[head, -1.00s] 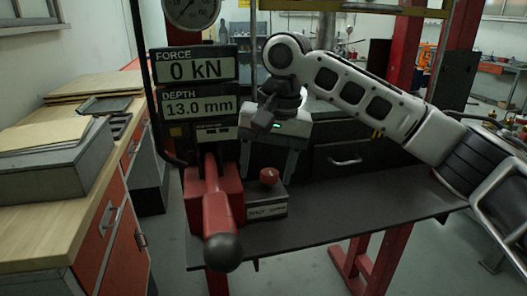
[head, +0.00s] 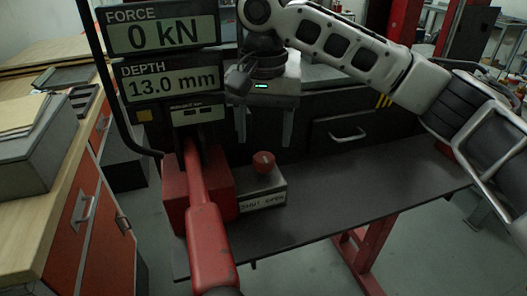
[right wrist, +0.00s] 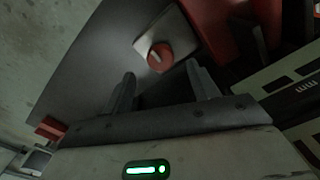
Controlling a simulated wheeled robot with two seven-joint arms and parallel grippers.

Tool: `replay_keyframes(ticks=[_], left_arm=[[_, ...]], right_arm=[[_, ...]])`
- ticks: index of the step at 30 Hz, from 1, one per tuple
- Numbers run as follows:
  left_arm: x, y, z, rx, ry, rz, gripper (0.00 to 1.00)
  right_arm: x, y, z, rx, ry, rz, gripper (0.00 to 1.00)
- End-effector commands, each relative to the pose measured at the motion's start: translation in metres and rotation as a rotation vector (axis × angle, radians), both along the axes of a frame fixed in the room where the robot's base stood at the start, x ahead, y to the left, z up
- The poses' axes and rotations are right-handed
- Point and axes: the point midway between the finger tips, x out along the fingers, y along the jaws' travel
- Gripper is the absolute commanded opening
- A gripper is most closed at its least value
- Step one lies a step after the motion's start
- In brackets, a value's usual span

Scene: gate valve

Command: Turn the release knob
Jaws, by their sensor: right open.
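The release knob (head: 263,162) is a small red knob on top of a grey box labelled with "SHUT" and "OPEN". In the right wrist view the red knob (right wrist: 160,56) shows a pale pointer line and lies beyond the fingertips. My right gripper (head: 265,140) points down above and behind the knob in the head view, its two fingers apart and empty. In the right wrist view the open fingers (right wrist: 164,78) have the knob ahead of the gap, not touching as far as I can see. My left gripper is not in view.
A red lever (head: 208,220) on a red block stands left of the knob box. Displays (head: 165,55) above read 0 kN and 13.0 mm. The dark bench top (head: 350,185) right of the box is clear. A wooden-topped cabinet (head: 30,195) stands at left.

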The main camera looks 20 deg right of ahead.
Motion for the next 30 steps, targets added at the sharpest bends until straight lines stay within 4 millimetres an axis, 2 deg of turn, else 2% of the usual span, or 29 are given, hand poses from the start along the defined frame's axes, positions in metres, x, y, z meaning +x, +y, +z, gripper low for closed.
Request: replay_keyframes(ticks=[3, 9, 20, 21, 25, 26, 30], left_arm=[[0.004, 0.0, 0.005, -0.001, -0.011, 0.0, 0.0], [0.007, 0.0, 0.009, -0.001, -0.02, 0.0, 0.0], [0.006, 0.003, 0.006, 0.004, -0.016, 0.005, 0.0], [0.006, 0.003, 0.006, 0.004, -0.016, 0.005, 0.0], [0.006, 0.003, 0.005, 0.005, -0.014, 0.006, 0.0], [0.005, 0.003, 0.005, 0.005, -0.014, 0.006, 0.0], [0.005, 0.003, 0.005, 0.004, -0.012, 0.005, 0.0]], right_arm=[[0.0, -0.001, -0.022, -0.002, 0.002, -0.001, 0.59], [0.0, 0.0, -0.045, -0.001, 0.002, -0.001, 0.59], [0.0, 0.0, -0.051, 0.0, 0.0, 0.0, 0.59], [0.0, 0.0, -0.05, 0.0, 0.0, 0.0, 0.54], [0.0, 0.0, -0.05, 0.0, 0.0, 0.0, 0.18], [0.0, 0.0, -0.05, 0.0, 0.0, 0.0, 0.15], [0.0, 0.0, -0.05, -0.001, 0.0, 0.001, 0.15]])
